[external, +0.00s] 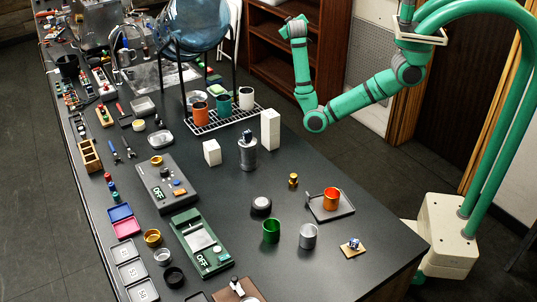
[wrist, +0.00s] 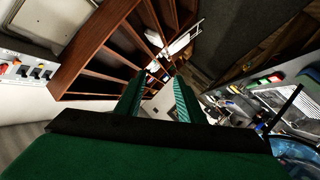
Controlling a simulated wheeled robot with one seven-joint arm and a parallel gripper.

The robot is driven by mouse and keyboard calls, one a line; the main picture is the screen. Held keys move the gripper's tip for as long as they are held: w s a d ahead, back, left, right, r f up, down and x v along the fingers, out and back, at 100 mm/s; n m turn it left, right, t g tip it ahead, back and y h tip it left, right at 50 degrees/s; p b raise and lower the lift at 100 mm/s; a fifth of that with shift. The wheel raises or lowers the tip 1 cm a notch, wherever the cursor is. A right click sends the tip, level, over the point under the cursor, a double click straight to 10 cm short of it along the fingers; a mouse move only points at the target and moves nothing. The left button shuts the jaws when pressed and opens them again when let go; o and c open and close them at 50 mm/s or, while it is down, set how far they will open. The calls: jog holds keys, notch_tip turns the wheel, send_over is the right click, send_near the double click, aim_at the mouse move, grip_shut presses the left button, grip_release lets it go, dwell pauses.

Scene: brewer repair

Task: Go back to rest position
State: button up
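My green arm is raised and folded beyond the right side of the long dark workbench (external: 340,262). My gripper (external: 292,27) is at the upper end of the arm, in front of the brown shelf (external: 270,50) and well away from the things on the bench. In the wrist view, the two green fingers of my gripper (wrist: 160,86) stand apart with nothing between them. The wrist view looks past the fingers to the shelf (wrist: 95,65) on the left and part of the cluttered bench on the right.
The bench holds an orange cup (external: 330,199) on a tray, a wire rack (external: 222,118) with cups, a metal canister (external: 247,155), two white blocks and green and grey devices. The dark floor right of the bench is partly free.

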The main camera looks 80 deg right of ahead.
jog(key=s+d+f+h, duration=0.2)
jog(key=d, duration=0.2)
jog(key=w+a+f+n+t+y, duration=0.1)
jog(key=w+a+f+n+t, duration=0.15)
jog(key=f, duration=0.45)
jog(key=w+a+f+n+t, duration=0.1)
jog(key=a+f+n+t, duration=0.25)
jog(key=f, duration=0.35)
jog(key=s+a+f+n+t+y, duration=0.35)
jog(key=a+f, duration=0.25)
jog(key=f, duration=0.3)
jog(key=s+a+f+n+t+y, duration=0.2)
jog(key=a+f+y, duration=0.3)
jog(key=f, duration=0.4)
jog(key=s+a+f+y, duration=0.5)
jog(key=s+a+f, duration=0.3)
jog(key=s+a, duration=0.4)
jog(key=s+a+r+m+y, duration=0.1)
jog(key=s+a, duration=0.1)
jog(key=s, duration=0.7)
jog(key=s+a+r+m+y, duration=0.1)
jog(key=s+a+m, duration=0.1)
jog(key=s, duration=0.7)
jog(key=shift+s+a, duration=0.15)
jog(key=shift+s, duration=0.1)
